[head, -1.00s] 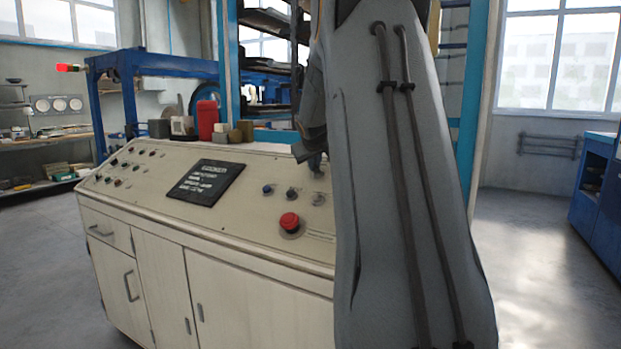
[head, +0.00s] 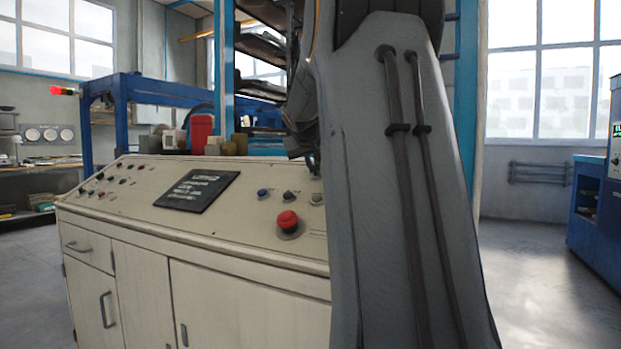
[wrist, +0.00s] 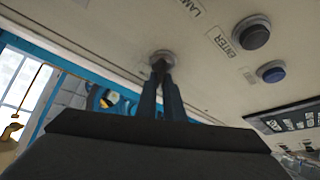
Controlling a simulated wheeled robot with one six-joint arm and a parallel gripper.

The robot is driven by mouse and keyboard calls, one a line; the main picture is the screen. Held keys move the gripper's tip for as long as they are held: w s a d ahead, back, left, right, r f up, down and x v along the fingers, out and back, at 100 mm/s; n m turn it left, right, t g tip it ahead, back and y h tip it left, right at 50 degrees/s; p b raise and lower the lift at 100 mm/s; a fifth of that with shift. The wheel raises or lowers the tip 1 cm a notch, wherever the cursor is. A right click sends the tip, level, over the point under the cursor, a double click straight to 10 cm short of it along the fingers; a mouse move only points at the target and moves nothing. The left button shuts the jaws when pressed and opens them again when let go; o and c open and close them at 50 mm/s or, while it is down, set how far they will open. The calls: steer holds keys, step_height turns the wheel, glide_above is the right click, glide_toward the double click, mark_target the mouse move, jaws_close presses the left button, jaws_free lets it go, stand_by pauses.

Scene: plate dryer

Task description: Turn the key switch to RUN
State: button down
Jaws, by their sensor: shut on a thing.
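The key switch (wrist: 164,56) shows in the wrist view as a small round collar on the cream panel. My gripper (wrist: 160,76) has its two dark fingers close together on the key at this collar. The key itself is mostly hidden between the fingertips, so its angle and any RUN mark cannot be read. In the head view my gripper (head: 314,164) is at the panel's back right, partly covered by my own arm. The key switch cannot be made out there.
The cream control console (head: 220,262) carries a red mushroom button (head: 288,221), a blue button (head: 263,194), a dark button (head: 288,197) and a black display (head: 197,190). In the wrist view, the dark button (wrist: 251,35) is labelled ENTER. A red canister (head: 202,132) stands behind the console.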

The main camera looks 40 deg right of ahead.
steer(key=shift+s+f+m+g+h+b, duration=0.15)
steer(key=shift+f+m+b, duration=0.35)
steer(key=shift+b, duration=0.8)
steer(key=shift+w+f+m+g+h+b, duration=0.15)
steer(key=shift+f+m+b, duration=0.35)
steer(key=shift+b, duration=0.8)
steer(key=m+g+b, duration=0.1)
steer(key=m+b, duration=0.1)
steer(key=b, duration=0.2)
steer(key=shift+s+r+h, duration=0.1)
steer(key=shift+r+h, duration=0.05)
steer(key=shift+h, duration=0.25)
steer(key=m+g+b, duration=0.1)
steer(key=m+b, duration=0.2)
steer(key=shift+r+h, duration=0.1)
steer(key=shift+h, duration=0.2)
steer(key=shift+r+m, duration=0.1)
steer(key=shift+m, duration=0.3)
steer(key=c, duration=1.9)
jaws_free()
steer(key=shift+a, duration=0.15)
steer(key=shift+o, duration=0.2)
steer(key=shift+s+d+r, duration=0.15)
steer(key=shift+d+r, duration=0.05)
steer(key=shift+r, duration=0.15)
steer(key=v, duration=0.7)
steer(key=shift+a+p, duration=0.45)
